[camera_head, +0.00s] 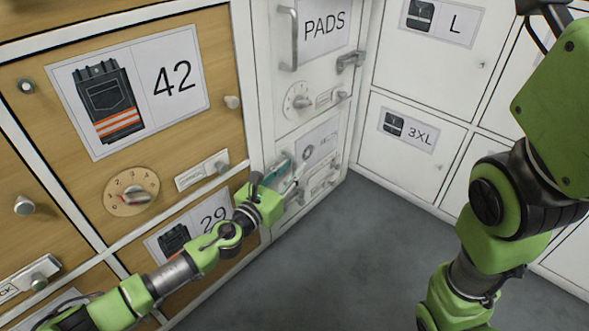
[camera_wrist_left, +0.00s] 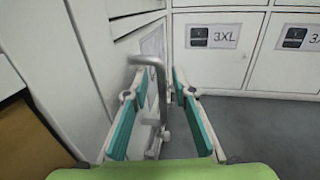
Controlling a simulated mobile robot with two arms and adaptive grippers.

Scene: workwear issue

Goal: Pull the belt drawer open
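The belt drawer is the low white front under the PADS door; its label (camera_head: 319,145) has a round coil picture and its text is too small to read. My left gripper (camera_head: 284,174) is at the left part of this front and covers its handle in the head view. In the left wrist view the grey bar handle (camera_wrist_left: 158,85) stands upright between the two teal fingers of my left gripper (camera_wrist_left: 162,105). The fingers are apart, with gaps to the bar. The drawer looks closed. My right gripper is out of view; only its arm shows at the right.
The PADS door (camera_head: 319,62) with its own handle (camera_head: 288,38) is just above. White lockers marked L and 3XL (camera_head: 408,130) stand at right angles, close to the right. Wooden doors with 42 (camera_head: 175,78) and 29 are at the left. The grey floor (camera_head: 345,250) is clear.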

